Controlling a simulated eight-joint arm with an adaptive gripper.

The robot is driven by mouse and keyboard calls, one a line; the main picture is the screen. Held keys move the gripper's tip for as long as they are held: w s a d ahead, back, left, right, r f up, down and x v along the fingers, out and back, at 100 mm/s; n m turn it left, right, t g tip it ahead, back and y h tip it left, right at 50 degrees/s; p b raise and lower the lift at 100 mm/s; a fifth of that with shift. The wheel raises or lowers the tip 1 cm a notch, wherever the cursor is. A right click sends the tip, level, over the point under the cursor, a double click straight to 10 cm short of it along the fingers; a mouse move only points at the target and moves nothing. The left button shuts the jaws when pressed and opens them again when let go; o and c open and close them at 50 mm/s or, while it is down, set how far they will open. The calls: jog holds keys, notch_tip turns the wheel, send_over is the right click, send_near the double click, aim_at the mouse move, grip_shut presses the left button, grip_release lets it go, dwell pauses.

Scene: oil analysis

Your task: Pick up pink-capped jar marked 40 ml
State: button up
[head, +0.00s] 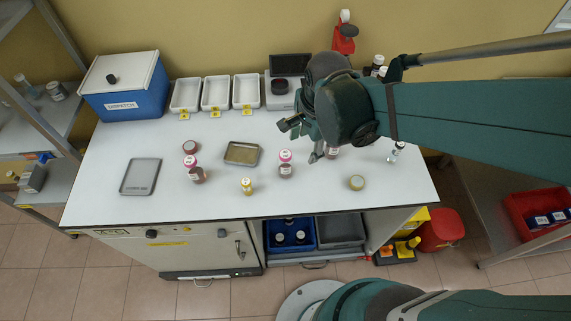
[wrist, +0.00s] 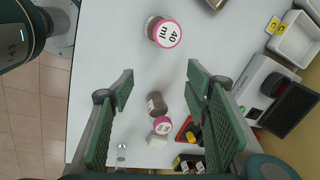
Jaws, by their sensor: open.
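The pink-capped jar marked 40 ml (wrist: 165,33) stands upright on the white bench, its label readable in the wrist view. It appears to be the middle pink-capped jar (head: 285,164) in the head view. My gripper (head: 304,138) is open and empty above the bench, just right of that jar. In the wrist view the open fingers (wrist: 160,72) lie below the jar, which is beyond the fingertips. A second pink-capped jar (wrist: 160,118) shows between the fingers; its marking is too small to read. In the head view it is partly hidden behind my gripper (head: 332,153).
White trays (head: 216,92) line the back.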

aim_at(286, 153)
jog(key=a+m+p, duration=0.1)
jog(key=a+f+m+g+p, duration=0.1)
jog(key=a+m, duration=0.1)
jog(key=a+f+m+p, duration=0.1)
jog(key=a+m, duration=0.1)
jog(key=shift+g+p, duration=0.4)
jog(key=shift+s+a+f+m+h+p, duration=0.1)
jog(key=shift+a+f+m+h+p, duration=0.35)
jog(key=shift+m, duration=0.35)
jog(key=shift+f, duration=0.1)
jog(key=shift+f+b, duration=0.3)
jog(key=shift+f, duration=0.95)
jog(key=shift+f, duration=0.1)
jog(key=shift+s+f+b, duration=0.15)
jog(key=shift+f+b, duration=0.3)
jog(key=shift+f, duration=2.05)
jog(key=c, duration=1)
